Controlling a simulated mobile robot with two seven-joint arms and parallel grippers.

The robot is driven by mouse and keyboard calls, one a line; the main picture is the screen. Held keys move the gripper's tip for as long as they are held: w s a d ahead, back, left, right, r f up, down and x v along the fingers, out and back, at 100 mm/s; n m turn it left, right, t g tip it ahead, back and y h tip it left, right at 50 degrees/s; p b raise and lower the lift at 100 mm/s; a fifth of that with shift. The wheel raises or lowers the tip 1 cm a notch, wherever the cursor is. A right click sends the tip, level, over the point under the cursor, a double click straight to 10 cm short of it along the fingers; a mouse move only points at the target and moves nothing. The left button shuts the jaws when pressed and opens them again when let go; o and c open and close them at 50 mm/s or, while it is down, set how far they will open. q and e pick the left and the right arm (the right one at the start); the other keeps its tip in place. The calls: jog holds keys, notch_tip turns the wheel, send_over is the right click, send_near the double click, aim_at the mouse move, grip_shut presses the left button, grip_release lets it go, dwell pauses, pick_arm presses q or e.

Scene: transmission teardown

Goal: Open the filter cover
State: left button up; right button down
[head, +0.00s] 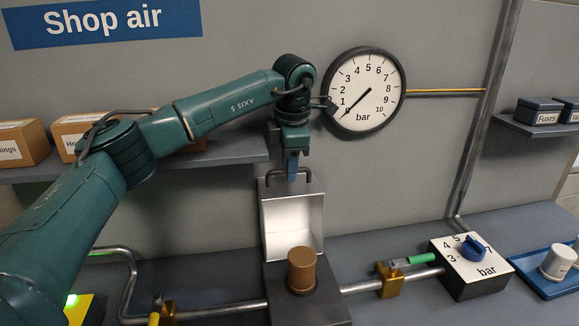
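The filter cover (306,226) stands upright and open at the back of the dark filter housing (325,308), its pale inner face toward me. A brown cylindrical filter (301,270) shows in the housing's opening. A dark handle (308,175) sits at the cover's top edge. My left gripper (292,172) points down at this handle, its blue fingers overlapping the middle of the bar. I see the fingers edge-on, so I cannot tell whether they are shut on it. My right gripper is out of view.
A pressure gauge (364,90) is on the wall close to my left wrist. Pipes run both ways from the housing; a green-handled valve (413,260) and a dial box (470,265) stand to its right. A shelf with boxes (22,143) is behind my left arm.

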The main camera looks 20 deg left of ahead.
pick_arm(q)
notch_tip(320, 180, up, 12)
jog(key=s+d, duration=0.1)
jog(key=s, duration=0.1)
jog(key=shift+d+r+b, duration=0.15)
jog(key=shift+d+b, duration=0.05)
jog(key=shift+b, duration=0.2)
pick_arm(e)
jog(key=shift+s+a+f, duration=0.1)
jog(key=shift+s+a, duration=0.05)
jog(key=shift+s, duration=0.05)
